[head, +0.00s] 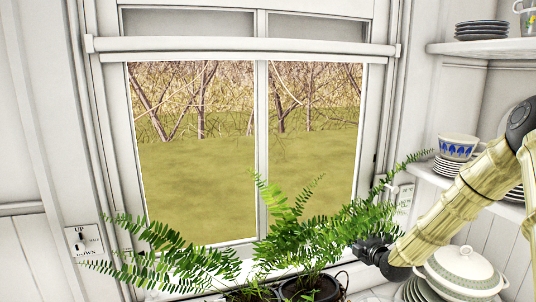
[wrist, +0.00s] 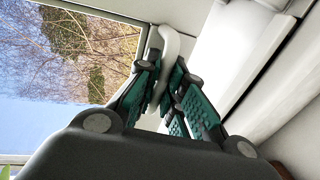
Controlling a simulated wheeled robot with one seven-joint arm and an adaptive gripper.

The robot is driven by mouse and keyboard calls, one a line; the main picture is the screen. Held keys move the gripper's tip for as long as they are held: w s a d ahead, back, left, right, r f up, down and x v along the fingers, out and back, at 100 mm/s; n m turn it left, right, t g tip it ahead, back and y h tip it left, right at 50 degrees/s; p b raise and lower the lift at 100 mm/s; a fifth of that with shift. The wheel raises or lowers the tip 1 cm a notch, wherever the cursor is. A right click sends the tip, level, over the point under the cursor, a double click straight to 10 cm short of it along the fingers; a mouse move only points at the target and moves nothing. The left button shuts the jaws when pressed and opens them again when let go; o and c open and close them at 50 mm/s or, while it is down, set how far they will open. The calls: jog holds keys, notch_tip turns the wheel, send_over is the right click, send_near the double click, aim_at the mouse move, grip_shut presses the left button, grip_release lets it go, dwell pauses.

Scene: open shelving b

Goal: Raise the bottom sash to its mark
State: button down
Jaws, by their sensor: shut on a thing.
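The bottom sash (head: 262,150) is a white frame with two tall panes split by a centre bar. Its lower rail is largely hidden behind ferns in the head view. My gripper (head: 368,246) is at the window's lower right, partly behind fern fronds. In the wrist view my gripper (wrist: 163,88) has its green pads closed around a curved white handle (wrist: 172,45) beside the glass. I cannot make out the sash's mark.
Potted ferns (head: 300,235) stand in front of the sill. An UP/DOWN switch plate (head: 84,241) is on the left wall. Shelves at right hold a blue-patterned cup (head: 458,146), stacked plates (head: 482,29) and a lidded tureen (head: 462,268) close under my arm.

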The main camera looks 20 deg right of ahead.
jog(key=shift+r+p, duration=0.55)
jog(key=shift+r, duration=0.85)
jog(key=c, duration=1.5)
grip_release()
jog(key=shift+f, duration=0.15)
jog(key=shift+s, duration=0.1)
jog(key=shift+s, duration=0.25)
jog(key=s, duration=0.3)
jog(key=s+r, duration=0.1)
jog(key=s, duration=0.3)
jog(key=s+r, duration=0.1)
jog(key=s, duration=0.3)
jog(key=shift+d+r, duration=0.2)
